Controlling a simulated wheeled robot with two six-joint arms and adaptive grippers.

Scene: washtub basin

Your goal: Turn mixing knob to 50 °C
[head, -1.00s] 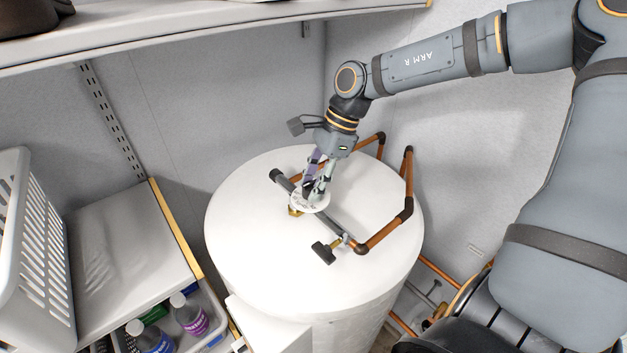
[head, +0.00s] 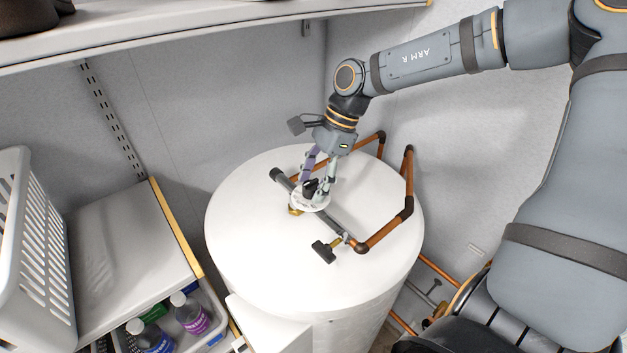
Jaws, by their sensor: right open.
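The mixing knob (head: 311,187) is a small black knob on a round white dial (head: 308,203), set on the dark pipe on top of the white tank. The dial's markings are too small to read. My right gripper (head: 318,183) comes down from above. Its fingers are open, one on each side of the black knob, close to it; I cannot tell whether they touch it. My left gripper is not in view.
The white round tank (head: 245,240) carries copper pipes (head: 408,180) and a black-handled valve (head: 323,252). A shelf (head: 230,35) runs above at the back. A white basket (head: 40,250) and bottles (head: 190,312) are at the left.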

